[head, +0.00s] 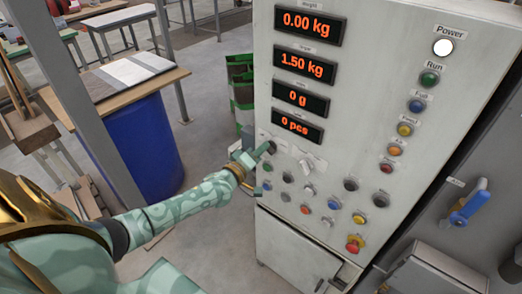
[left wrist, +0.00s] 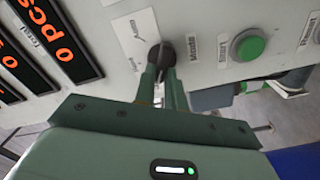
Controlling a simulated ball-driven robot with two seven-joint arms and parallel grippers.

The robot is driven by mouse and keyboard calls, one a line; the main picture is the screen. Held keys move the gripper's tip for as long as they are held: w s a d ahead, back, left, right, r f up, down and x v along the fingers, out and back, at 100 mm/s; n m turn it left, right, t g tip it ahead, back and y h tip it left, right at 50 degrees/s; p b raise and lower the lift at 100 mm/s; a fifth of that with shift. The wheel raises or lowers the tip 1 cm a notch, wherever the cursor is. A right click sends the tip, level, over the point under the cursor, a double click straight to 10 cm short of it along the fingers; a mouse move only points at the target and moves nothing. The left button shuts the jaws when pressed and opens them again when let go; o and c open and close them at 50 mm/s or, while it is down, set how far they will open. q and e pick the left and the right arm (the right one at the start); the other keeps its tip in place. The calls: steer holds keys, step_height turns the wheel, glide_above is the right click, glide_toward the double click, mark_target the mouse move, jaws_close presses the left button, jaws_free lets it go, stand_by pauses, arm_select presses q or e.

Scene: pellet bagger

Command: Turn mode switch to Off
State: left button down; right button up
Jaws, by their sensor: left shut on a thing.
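The mode switch is a dark rotary knob (head: 271,146) at the left edge of the grey control panel (head: 345,140), below the displays. In the left wrist view the black knob (left wrist: 161,53) sits between my fingertips, beside small labels. One label seems to read Mode, but the lettering is small and angled. My left gripper (head: 264,152) is shut on the knob; its fingers (left wrist: 163,72) also show in the left wrist view. The fingers hide part of the knob, so I cannot tell which position it points to. My right gripper is not in view.
A green button (left wrist: 249,45) is close to my fingers. Red-digit displays (head: 298,125) are above. A white Power lamp (head: 443,47) is at upper right. A blue barrel (head: 140,140) stands left.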

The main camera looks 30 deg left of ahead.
arm_select(q)
steer(key=c, duration=1.5)
jaws_free()
steer(key=shift+o, duration=0.2)
steer(key=shift+s, duration=0.1)
steer(key=s+a+p, duration=0.1)
steer(key=s, duration=1.5)
steer(key=shift+a, duration=0.2)
